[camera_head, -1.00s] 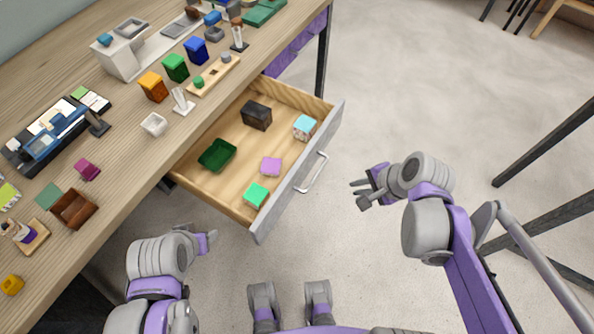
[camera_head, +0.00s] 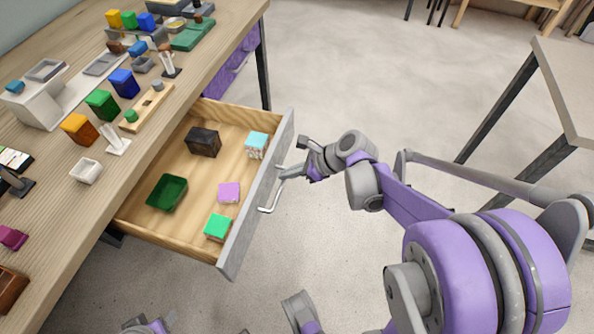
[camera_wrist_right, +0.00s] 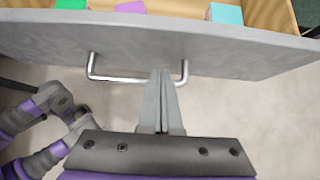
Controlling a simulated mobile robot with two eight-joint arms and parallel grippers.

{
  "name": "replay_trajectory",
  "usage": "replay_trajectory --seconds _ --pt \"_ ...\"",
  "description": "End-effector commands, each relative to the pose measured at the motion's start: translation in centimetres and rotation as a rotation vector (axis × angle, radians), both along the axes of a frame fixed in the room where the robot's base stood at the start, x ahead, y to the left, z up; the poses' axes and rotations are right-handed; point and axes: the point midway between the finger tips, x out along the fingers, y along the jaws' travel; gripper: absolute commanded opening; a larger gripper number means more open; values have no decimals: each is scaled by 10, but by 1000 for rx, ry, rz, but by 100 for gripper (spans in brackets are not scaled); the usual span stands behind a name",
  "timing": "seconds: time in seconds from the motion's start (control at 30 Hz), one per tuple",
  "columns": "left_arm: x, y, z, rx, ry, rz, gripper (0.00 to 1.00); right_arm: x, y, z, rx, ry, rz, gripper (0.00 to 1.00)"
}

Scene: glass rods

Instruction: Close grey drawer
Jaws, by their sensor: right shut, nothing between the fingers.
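The grey drawer (camera_head: 256,205) is pulled out from under the wooden table. It holds a black box, a dark green tray, and pink, green and light blue blocks. Its bar handle (camera_head: 271,196) is on the grey front, and it also shows in the right wrist view (camera_wrist_right: 120,79). My right gripper (camera_head: 285,173) is at the drawer front beside the handle, with its fingers shut and nothing between them. In the right wrist view the closed fingers (camera_wrist_right: 161,80) overlap the handle bar near its right end; I cannot tell if they touch it. Of my left arm, only a part shows at the bottom edge; its fingers are not clear.
A purple drawer front (camera_head: 236,62) is farther along the table. Another table (camera_head: 570,70) stands at the right. The floor beyond the drawer is clear.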

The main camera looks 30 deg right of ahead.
Motion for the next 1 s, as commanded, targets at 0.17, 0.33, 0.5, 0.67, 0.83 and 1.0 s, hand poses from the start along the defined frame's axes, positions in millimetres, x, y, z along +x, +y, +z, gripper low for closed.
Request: replay_trajectory --seconds 0.17,0.33,0.5,0.67,0.83,1.0 --pt "0 0 -8 0 3 0 57 12 11 -17 -1 0 2 0" --pt "0 0 -9 0 3 0 57 16 14 -22 -2 -1 1 0" --pt "0 0 -9 0 3 0 57 16 14 -21 -2 -1 1 0" --pt "0 0 -9 0 3 0 57 16 14 -21 -2 -1 1 0" --pt "0 0 -10 0 3 0 57 22 20 -21 -1 0 4 0" --pt "0 0 -12 0 4 0 57 41 37 -22 0 0 6 0"
